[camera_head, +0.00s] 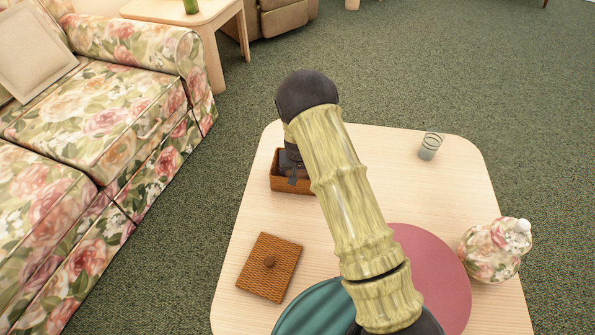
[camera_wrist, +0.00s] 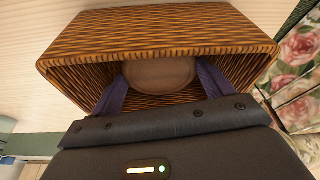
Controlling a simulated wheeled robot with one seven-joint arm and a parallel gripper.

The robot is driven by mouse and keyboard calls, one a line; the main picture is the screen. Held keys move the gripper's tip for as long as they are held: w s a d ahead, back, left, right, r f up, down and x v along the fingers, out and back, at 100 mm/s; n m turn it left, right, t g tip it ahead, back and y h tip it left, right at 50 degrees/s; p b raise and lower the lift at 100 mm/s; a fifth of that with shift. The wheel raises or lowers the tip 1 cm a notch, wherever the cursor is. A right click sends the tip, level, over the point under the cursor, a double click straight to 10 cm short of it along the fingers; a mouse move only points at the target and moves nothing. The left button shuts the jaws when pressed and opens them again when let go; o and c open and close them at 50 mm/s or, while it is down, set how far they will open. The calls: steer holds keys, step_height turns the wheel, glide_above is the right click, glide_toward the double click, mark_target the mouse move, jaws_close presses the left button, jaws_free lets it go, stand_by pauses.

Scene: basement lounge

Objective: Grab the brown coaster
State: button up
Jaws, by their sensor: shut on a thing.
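A round brown coaster (camera_wrist: 158,73) shows inside a woven basket in the wrist view. My gripper (camera_wrist: 161,82) reaches into the basket, with one finger at each side of the coaster, and is shut on it. In the head view my gripper (camera_head: 291,163) is at the small brown basket (camera_head: 292,187) on the table, partly covered by my arm. The coaster cannot be made out in that view.
The basket walls (camera_wrist: 160,25) surround the fingers closely. On the pale table (camera_head: 225,285) are a woven lid (camera_head: 270,267), a glass (camera_head: 430,147), a floral jar (camera_head: 492,252), a pink round mat (camera_head: 443,275) and a teal one (camera_head: 312,312). A floral sofa (camera_head: 95,115) stands left.

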mark_target(298, 173)
step_height(298, 173, up, 10)
steer(key=p, duration=0.2)
steer(key=shift+f+p, duration=0.25)
steer(key=shift+p, duration=0.15)
